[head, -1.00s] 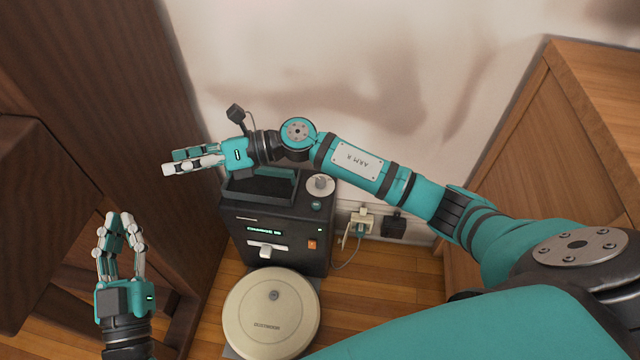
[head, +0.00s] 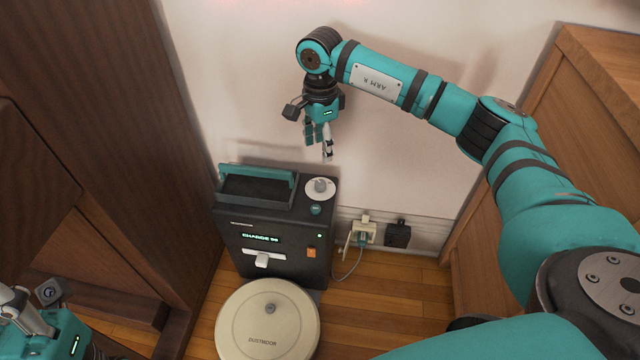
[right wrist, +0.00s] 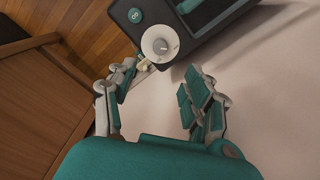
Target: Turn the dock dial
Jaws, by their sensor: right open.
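The dock (head: 272,232) is a dark box against the wall with a lit display. Its dial (head: 320,187), a pale round disc with a grey knob, sits on the top right. The dial also shows in the right wrist view (right wrist: 160,44), beyond and between the fingertips. My right gripper (head: 320,156) points down above the dial, apart from it. In the right wrist view its fingers (right wrist: 155,85) are spread and empty. My left gripper (head: 25,310) is partly in view at the lower left corner, its fingertips cut off.
A round robot vacuum (head: 267,322) sits in front of the dock. A teal-edged bin (head: 257,187) and a green button (head: 316,209) are on the dock's top. A wall outlet with plugs (head: 362,233) is to the right. Wooden furniture stands on both sides.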

